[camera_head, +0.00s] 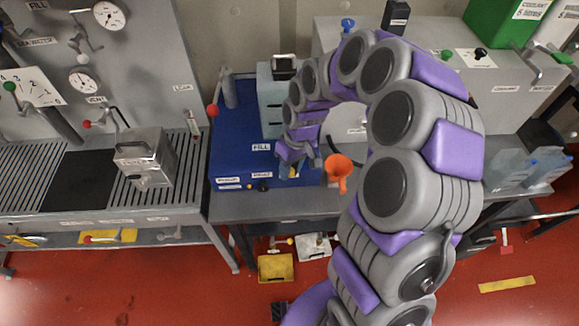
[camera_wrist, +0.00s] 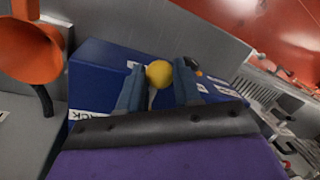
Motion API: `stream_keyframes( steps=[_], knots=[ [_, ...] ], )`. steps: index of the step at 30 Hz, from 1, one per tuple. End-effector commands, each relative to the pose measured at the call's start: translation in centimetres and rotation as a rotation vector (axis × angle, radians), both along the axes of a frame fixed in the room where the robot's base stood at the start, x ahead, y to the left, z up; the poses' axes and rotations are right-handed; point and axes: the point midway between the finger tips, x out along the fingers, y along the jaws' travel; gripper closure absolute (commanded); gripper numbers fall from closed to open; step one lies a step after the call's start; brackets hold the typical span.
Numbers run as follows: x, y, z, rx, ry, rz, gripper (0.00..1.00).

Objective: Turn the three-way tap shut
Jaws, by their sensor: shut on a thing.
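My gripper (camera_head: 291,170) is at the front right of the blue bench surface, left of the orange funnel. In the wrist view its two blue fingers (camera_wrist: 159,88) are shut on a round yellow knob (camera_wrist: 158,74), one finger on each side. A bit of yellow also shows at the fingers in the head view. Whatever the knob is fixed to is hidden by the fingers and wrist. I cannot tell from its shape alone whether it is the three-way tap's handle, nor which way the tap points.
The orange funnel (camera_head: 339,167) stands close right of my gripper; it shows in the wrist view (camera_wrist: 28,52). The blue surface (camera_head: 235,135) carries a FILL label, several small labels and a red-knobbed lever (camera_head: 212,110). A metal box (camera_head: 143,157) stands on the left slatted bench.

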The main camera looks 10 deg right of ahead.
Motion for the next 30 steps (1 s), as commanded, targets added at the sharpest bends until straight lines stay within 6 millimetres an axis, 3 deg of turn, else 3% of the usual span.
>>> stream_keyframes(
  steps=[2, 3, 11, 22, 30],
  knots=[
    [0.1, 0.0, 0.1, 0.0, -0.004, -0.002, 1.0],
    [0.2, 0.0, 0.1, 0.001, -0.005, -0.002, 0.66],
    [0.1, 0.0, 0.1, 0.001, -0.003, -0.002, 0.42],
    [0.3, -0.1, 0.9, 0.001, -0.005, -0.002, 0.42],
    [0.9, -0.9, 6.1, 0.001, -0.009, -0.003, 0.42]
  ],
)
